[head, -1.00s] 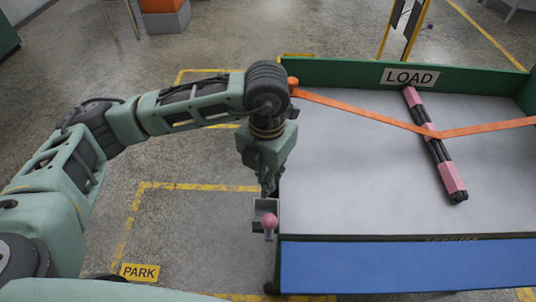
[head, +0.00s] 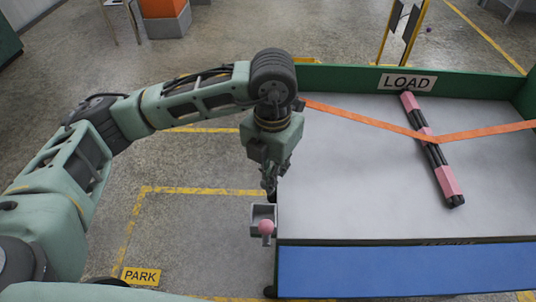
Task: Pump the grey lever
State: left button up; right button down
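A small grey bracket with a pink ball knob (head: 266,227) sits at the left side of the cart, near its front corner; it appears to be the grey lever, and its shaft is mostly hidden. My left gripper (head: 270,190) points down just behind the bracket, by the cart's left edge. Its fingers are small and partly overlapped, so I cannot tell whether they are open or touching the bracket. My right gripper is out of view.
The cart's grey bed (head: 350,180) carries a bundle of dark hoses with pink sleeves (head: 447,181) under an orange strap (head: 360,117). A LOAD sign (head: 407,82) is on its green back wall. Yellow floor lines and a PARK label (head: 141,276) lie left.

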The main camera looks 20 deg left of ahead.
pick_arm(q)
jog(key=shift+r, duration=0.3)
jog(key=shift+w+a+r+p, duration=0.25)
jog(key=shift+r+p, duration=0.15)
jog(key=shift+r, duration=0.2)
jog(key=shift+w+a+r+p, duration=0.25)
jog(key=shift+r+p, duration=0.05)
jog(key=shift+r, duration=0.4)
jog(key=shift+w+a+r+p, duration=0.2)
jog(key=shift+r+p, duration=0.1)
jog(key=shift+r, duration=0.4)
jog(key=shift+w+a+r, duration=0.1)
jog(key=shift+r, duration=0.25)
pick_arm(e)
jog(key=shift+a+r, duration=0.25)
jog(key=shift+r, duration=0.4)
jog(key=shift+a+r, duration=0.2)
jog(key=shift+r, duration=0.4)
